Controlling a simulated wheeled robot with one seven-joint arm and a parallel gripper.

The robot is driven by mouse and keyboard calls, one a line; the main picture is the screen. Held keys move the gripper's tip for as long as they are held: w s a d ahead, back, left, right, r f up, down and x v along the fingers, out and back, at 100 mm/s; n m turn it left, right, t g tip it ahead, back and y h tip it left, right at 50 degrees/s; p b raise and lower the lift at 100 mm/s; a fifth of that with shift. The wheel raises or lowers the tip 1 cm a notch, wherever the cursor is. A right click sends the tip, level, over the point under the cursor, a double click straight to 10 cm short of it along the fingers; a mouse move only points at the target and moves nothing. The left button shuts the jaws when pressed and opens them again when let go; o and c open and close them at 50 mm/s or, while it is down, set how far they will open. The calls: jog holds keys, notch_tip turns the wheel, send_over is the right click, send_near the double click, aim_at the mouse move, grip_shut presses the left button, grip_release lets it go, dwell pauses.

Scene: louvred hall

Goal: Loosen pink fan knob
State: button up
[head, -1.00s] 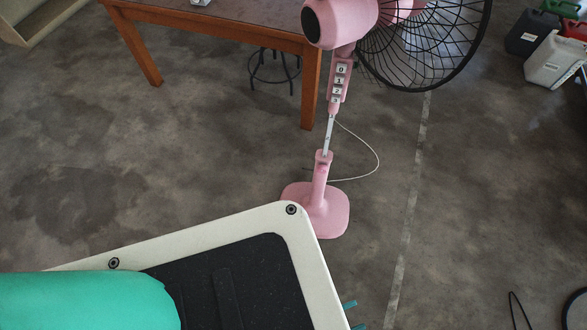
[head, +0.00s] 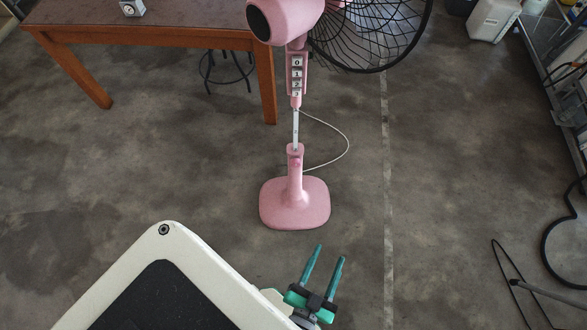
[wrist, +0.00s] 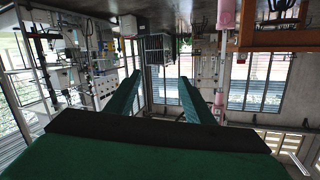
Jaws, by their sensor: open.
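The pink fan stands on the floor on its square base (head: 294,207). Its collar (head: 295,153) clasps the thin grey pole, below a panel of numbered buttons (head: 297,76). A small pink bump sits at the collar, but I cannot clearly make out the knob. My gripper (head: 329,253) has two teal fingers, open and empty. It is low in front of the base and to its right, apart from the fan. In the wrist view, which looks upside down, the open fingers (wrist: 160,80) point into the room, and a pink fan part (wrist: 226,15) shows at upper right.
A wooden table (head: 150,35) with a small device (head: 132,8) on it stands behind left, a dark stool (head: 226,70) beneath. A white cable (head: 345,140) loops right of the pole. A black hoop and rods lie at right. Floor around the base is clear.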

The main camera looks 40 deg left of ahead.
jog(key=w+a+f+y, duration=0.2)
jog(key=w+a+f, duration=0.2)
jog(key=w+f, duration=0.15)
jog(key=m+g+y, duration=0.1)
jog(key=g+y, duration=0.1)
jog(key=y, duration=0.4)
send_near(296, 166)
jog(key=x, duration=0.8)
jog(key=shift+r, duration=0.25)
jog(key=shift+c, duration=0.6)
jog(key=shift+w, duration=0.1)
jog(key=c, duration=0.9)
